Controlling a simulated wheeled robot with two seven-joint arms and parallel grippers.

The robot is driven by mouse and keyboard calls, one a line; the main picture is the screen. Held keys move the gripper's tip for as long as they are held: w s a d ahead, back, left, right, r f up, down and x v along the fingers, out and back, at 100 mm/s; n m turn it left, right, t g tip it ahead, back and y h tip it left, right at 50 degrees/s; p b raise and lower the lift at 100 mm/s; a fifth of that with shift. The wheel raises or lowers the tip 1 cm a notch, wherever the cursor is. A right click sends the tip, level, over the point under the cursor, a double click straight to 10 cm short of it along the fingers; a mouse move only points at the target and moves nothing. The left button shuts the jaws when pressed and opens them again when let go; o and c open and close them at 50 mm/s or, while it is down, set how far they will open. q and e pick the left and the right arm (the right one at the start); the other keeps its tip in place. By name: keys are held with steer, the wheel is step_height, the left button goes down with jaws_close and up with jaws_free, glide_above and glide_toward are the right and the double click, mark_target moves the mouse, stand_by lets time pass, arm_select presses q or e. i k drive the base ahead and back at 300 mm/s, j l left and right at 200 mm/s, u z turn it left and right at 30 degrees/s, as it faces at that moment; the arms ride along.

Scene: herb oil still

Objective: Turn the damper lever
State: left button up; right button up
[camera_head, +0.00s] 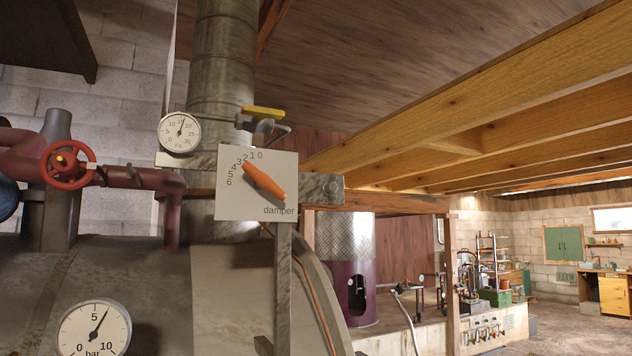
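The damper lever (264,181) is an orange bar on a square white plate (240,205) marked "damper", with a scale from 0 to 6. The lever lies slanted, its upper left end near the 3 and its lower right end toward the word "damper". The plate is fixed to a grey metal bracket in front of the flue pipe. Neither of my grippers is in view, and nothing touches the lever.
A round gauge (180,132) and a yellow-handled valve (263,113) sit just above the plate. A red handwheel (68,165) stands to the left. A bar gauge (94,330) is on the boiler below. Wooden beams (480,100) run overhead at right.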

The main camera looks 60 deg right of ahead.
mark_target(262, 180)
steer(key=z, duration=1.55)
